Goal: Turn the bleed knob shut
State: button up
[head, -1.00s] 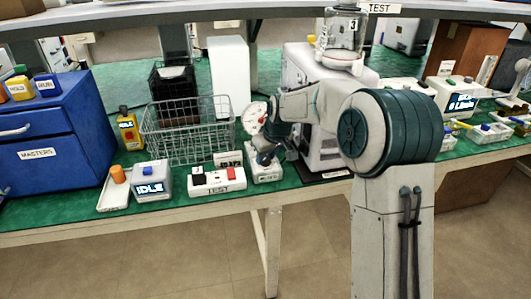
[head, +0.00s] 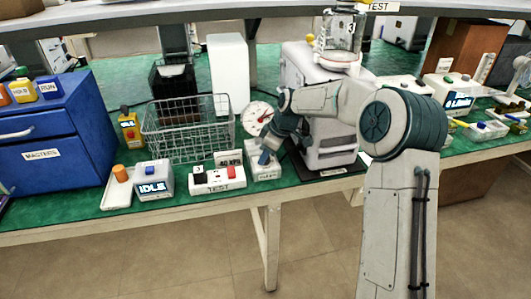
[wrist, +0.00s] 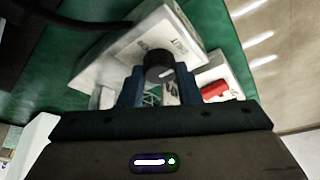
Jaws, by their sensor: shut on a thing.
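The bleed knob (wrist: 160,68) is a black round knob with a white mark, on a pale box (wrist: 120,62) in the wrist view. In the head view, that box (head: 263,174) stands near the front edge of the bench, and my gripper hides the knob. My gripper (wrist: 159,86) has its two blue fingers on either side of the knob and is shut on it. In the head view my gripper (head: 265,157) reaches down onto the box from the right. A round white gauge (head: 258,118) with a red needle stands just behind.
A TEST box (head: 217,180) with a red button is close to the left, with a small sign (head: 229,158) behind it. A wire basket (head: 187,130) stands behind these. A white machine (head: 330,135) stands close to the right of my gripper.

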dwell(0.4)
jog(key=o, duration=1)
jog(key=shift+c, duration=0.2)
